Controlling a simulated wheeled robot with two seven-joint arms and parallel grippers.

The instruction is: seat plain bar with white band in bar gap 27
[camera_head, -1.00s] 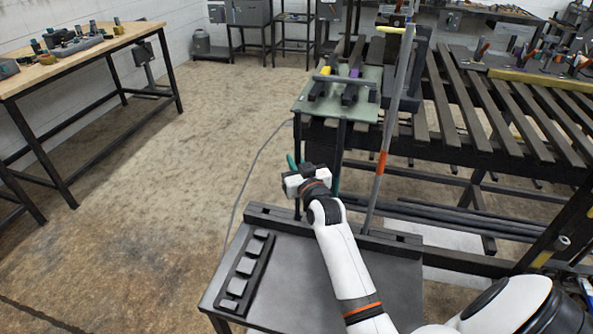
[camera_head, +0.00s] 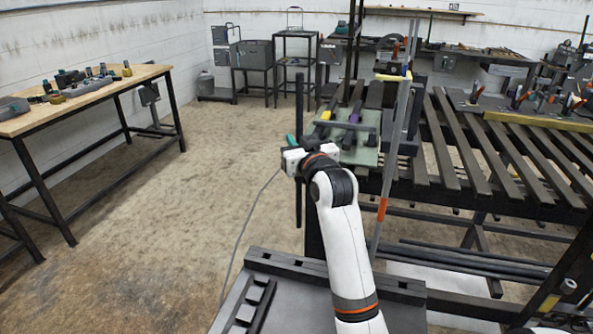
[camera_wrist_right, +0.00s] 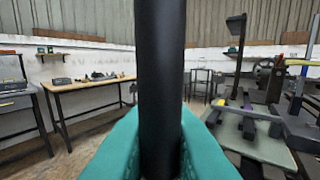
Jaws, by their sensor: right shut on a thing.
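My right gripper (camera_head: 293,148) has teal fingers and is shut on a plain dark bar (camera_head: 299,100). The bar stands upright and sticks out above and below the gripper, with its lower end in the air above the floor. In the right wrist view the bar (camera_wrist_right: 160,70) fills the middle between the two teal fingers (camera_wrist_right: 160,155). No white band shows on the visible part of the bar. A dark slotted rail (camera_head: 285,260) lies along the back edge of the grey cart below my arm. No gap number is readable, so I cannot tell which is 27. My left gripper is out of view.
A green plate (camera_head: 365,155) carries dark bars with yellow and purple marks. A grey pole with an orange band (camera_head: 382,208) stands right of my forearm. A slatted dark rack (camera_head: 470,160) fills the right. A wooden workbench (camera_head: 95,90) stands left, with open floor between.

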